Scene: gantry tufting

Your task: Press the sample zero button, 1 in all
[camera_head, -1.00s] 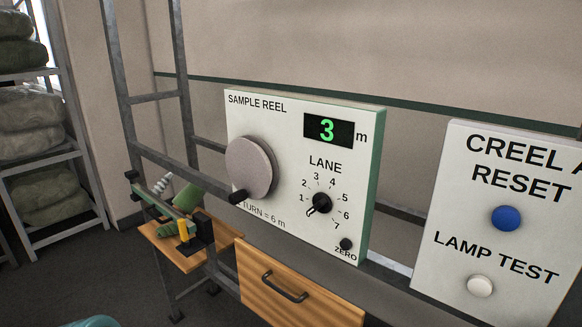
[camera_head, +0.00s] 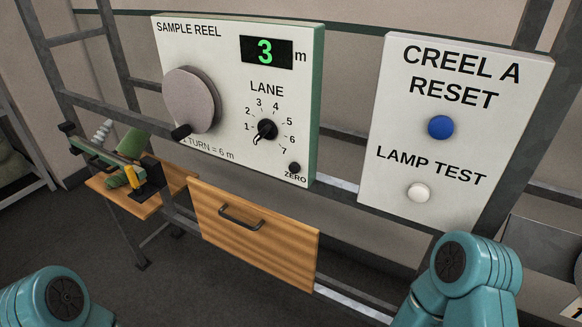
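The sample reel panel (camera_head: 215,60) is a white upright box in the upper middle of the head view. Its green display (camera_head: 266,52) reads 3 m. The small black zero button (camera_head: 294,168) sits at the panel's lower right corner, above the word ZERO. A lane dial (camera_head: 266,130) and a large round reel knob (camera_head: 192,100) with a black handle are on the same panel. Teal links of my two arms show at the bottom left and bottom right, apart from the panel. Neither gripper is in the picture.
To the right, a second white panel (camera_head: 398,85) carries a blue creel A reset button (camera_head: 440,127) and a white lamp test button (camera_head: 419,192). A wooden drawer (camera_head: 255,228) with a dark handle hangs below. A small wooden shelf (camera_head: 110,190) with a green tool stands left.

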